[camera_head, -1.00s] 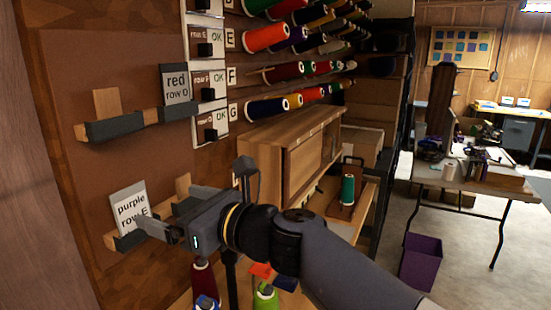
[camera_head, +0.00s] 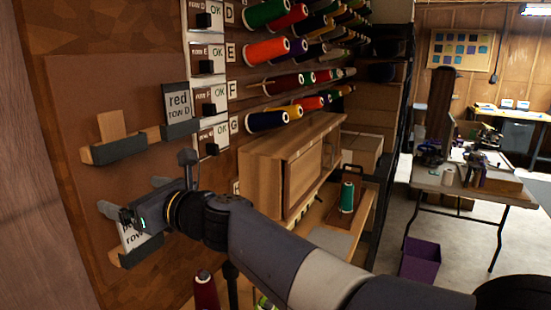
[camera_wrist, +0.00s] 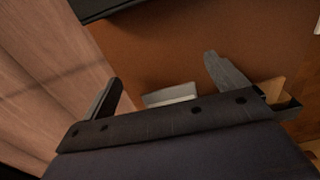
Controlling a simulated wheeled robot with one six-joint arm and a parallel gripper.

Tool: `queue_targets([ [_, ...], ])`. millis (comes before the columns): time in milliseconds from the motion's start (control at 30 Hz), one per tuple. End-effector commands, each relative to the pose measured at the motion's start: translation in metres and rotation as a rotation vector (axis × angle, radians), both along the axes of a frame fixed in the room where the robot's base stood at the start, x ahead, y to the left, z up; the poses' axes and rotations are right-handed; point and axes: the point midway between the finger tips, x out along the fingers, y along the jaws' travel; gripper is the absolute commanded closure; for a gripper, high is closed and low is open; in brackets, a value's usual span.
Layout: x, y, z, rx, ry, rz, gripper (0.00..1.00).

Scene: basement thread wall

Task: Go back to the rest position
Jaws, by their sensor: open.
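My gripper (camera_head: 132,200) is in front of the lower left of the brown board (camera_head: 75,110), with its jaws apart and nothing between them. It partly hides the white card (camera_head: 133,241) in the lower holder (camera_head: 140,252); only part of its lettering shows. In the wrist view my gripper (camera_wrist: 165,85) shows two spread fingers, with the pale card edge (camera_wrist: 170,95) beyond the palm, between them. I cannot tell whether they touch. The "red row D" card (camera_head: 177,102) stands in the upper holder (camera_head: 120,150).
Thread spools (camera_head: 268,50) on pegs, row labels and small switches line the wall to the right. A wooden cabinet (camera_head: 290,160) juts out below them. A green spool (camera_head: 347,197) stands on the bench. A purple bin (camera_head: 420,260) and a work table (camera_head: 475,183) stand right, with open floor around.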

Motion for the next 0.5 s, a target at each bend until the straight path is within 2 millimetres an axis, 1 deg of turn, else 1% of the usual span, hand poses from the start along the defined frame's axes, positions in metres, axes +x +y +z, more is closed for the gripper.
queue_targets([
  [33,0.0,0.0,0.011,0.0,0.0,0.0,0.07],
  [467,0.0,0.0,0.058,0.001,0.0,0.0,0.07],
  [500,0.005,-0.003,0.045,-0.002,0.005,-0.002,0.07],
])
